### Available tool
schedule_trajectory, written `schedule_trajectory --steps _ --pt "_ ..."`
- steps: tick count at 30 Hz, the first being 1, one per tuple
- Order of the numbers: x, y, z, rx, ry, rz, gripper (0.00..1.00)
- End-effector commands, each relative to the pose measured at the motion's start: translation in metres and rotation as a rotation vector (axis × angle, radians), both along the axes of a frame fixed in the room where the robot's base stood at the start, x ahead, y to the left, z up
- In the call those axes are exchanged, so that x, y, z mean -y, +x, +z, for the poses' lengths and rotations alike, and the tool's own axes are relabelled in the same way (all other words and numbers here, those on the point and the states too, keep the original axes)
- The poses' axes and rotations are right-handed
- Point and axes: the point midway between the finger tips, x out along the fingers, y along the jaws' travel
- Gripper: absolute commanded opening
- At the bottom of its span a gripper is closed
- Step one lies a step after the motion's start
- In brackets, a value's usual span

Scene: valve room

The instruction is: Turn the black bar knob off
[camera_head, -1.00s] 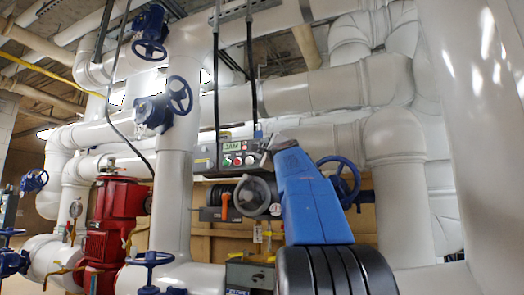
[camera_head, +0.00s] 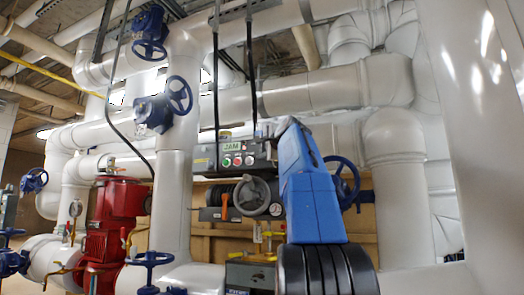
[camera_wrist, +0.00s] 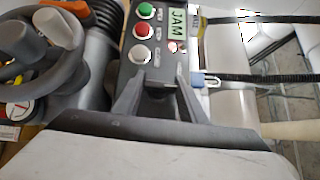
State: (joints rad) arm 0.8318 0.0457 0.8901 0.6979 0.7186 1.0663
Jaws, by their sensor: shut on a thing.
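The grey control box (camera_head: 205,158) has green, red and white buttons in a row and a green JAM label. It fills the upper middle of the wrist view (camera_wrist: 166,70). My gripper (camera_wrist: 158,82) is at the box's face below the buttons in the wrist view, its two dark fingers on either side of a dark piece. That piece is the black bar knob (camera_wrist: 158,78), mostly hidden between the fingers, so its angle cannot be read. In the head view my blue arm stands before the box's right end and hides the knob.
A grey handwheel (camera_head: 252,196) with an orange-handled part (camera_head: 224,206) sits just below the box. A blue handwheel (camera_head: 346,184) is right of my arm. Black cables (camera_head: 251,75) hang above the box. A red pump (camera_head: 118,205) and white pipes stand left.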

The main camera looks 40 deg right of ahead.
Motion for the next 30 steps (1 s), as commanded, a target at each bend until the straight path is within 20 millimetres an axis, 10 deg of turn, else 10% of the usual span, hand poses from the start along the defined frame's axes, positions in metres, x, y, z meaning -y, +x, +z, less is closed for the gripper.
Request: schedule_trajectory --steps 20,21,22,30 --pt "0.0002 0.0012 -0.0020 -0.056 -0.019 0.002 0.15" --pt "0.0002 0.0012 -0.0020 -0.056 -0.019 0.002 0.47" --pt "0.0002 0.0011 -0.0018 -0.056 -0.019 0.002 0.54" --pt "0.0000 0.0006 -0.0009 -0.054 -0.021 0.001 0.56"
